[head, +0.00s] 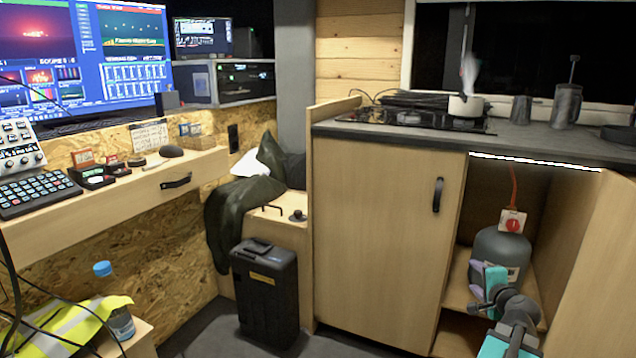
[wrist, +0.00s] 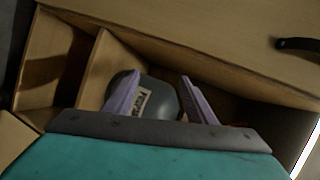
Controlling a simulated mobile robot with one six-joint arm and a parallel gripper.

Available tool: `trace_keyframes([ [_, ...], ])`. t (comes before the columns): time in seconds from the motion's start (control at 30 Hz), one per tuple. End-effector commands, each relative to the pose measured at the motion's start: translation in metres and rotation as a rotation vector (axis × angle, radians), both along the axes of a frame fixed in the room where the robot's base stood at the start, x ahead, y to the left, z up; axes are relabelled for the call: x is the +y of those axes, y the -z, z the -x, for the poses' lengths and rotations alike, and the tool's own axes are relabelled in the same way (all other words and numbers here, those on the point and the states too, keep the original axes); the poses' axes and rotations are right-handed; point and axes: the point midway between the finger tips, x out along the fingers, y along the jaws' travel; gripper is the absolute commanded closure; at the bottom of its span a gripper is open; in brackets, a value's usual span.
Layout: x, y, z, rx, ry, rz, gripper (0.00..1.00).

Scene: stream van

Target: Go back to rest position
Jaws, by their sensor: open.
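My gripper (wrist: 158,92) is open and empty in the wrist view, its two pale purple fingers spread apart. Between and beyond the fingers is a grey gas bottle (wrist: 165,98) with a white label. In the head view the gripper (head: 479,287) is at the lower right, in front of the gas bottle (head: 500,250). The bottle stands on a shelf in an open cabinet, with a red knob or valve (head: 513,225) and an orange hose above it. My arm hides part of the bottle's lower side.
An open cabinet door (head: 600,265) stands right of my arm. A closed cabinet door (head: 385,235) with a black handle is to the left. A black case (head: 264,295) stands on the floor.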

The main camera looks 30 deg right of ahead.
Motion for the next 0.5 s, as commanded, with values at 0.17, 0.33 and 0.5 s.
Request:
trace_keyframes([
  [0.17,0.05,0.023,-0.057,0.108,-0.141,-0.037,0.49],
  [0.33,0.102,0.05,-0.1,0.214,-0.274,-0.062,0.49],
  [0.5,0.16,0.076,-0.133,0.318,-0.41,-0.083,0.49],
])
